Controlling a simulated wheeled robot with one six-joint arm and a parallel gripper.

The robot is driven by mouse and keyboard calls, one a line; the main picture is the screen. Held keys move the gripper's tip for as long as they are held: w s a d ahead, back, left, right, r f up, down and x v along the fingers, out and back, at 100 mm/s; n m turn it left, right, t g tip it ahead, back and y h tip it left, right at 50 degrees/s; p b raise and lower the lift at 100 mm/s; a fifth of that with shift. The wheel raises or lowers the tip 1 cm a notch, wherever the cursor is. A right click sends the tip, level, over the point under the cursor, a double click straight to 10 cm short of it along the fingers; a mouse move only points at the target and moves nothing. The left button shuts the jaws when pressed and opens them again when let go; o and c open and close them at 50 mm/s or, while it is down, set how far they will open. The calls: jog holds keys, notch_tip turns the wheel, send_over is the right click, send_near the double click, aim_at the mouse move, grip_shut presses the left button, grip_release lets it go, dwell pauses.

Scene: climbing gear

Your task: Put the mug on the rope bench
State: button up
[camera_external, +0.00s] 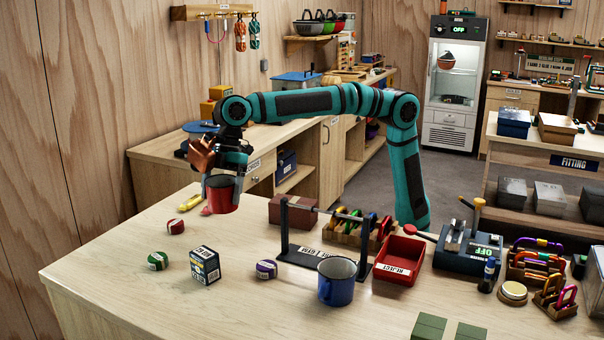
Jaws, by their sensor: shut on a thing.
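My gripper (224,177) is shut on a red mug (222,196) with a dark inside. It holds the mug roughly upright, seemingly above the back left of the front table (130,285). A blue mug (337,284) stands upright near the front middle of that table. A wooden counter (165,155) runs along the back wall behind my gripper, with coiled ropes (254,32) hanging above it. Its small label is too small to read, so I cannot tell for certain that it is the rope bench.
Small rope balls (158,261) and a dark box (205,265) lie at the table's left. A bar stand (284,228), a red tray (399,262) and a carabiner rack (350,234) crowd the middle. The table's front left is clear. A blue box (297,84) stands on the back counter.

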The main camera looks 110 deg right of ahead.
jog(key=s+d+r+m+h, duration=0.2)
jog(key=d+m, duration=0.2)
jog(key=d, duration=1.7)
jog(key=s+d+r+m+t+h, duration=0.1)
jog(key=d+r+m, duration=0.3)
jog(key=d, duration=1.8)
jog(key=s+d+r+m+h, duration=0.15)
jog(key=d+m, duration=0.35)
jog(key=d, duration=1.6)
jog(key=s+d+f+m, duration=0.1)
jog(key=s+d, duration=0.5)
jog(key=d, duration=0.3)
jog(key=s+d+f+m+h, duration=0.1)
jog(key=s+d, duration=0.4)
jog(key=d, duration=0.5)
jog(key=s+d+f+m, duration=0.1)
jog(key=s+d, duration=0.5)
jog(key=d, duration=0.3)
jog(key=s+d+f+m+h, duration=0.1)
jog(key=s+d+f+m, duration=0.1)
jog(key=s+d+f, duration=0.6)
jog(key=d+f, duration=0.2)
jog(key=d, duration=0.2)
jog(key=shift+s+m+g, duration=0.25)
jog(key=shift+m+g, duration=0.05)
jog(key=shift+m, duration=0.1)
jog(key=shift+d+f, duration=0.1)
jog(key=shift+f, duration=0.15)
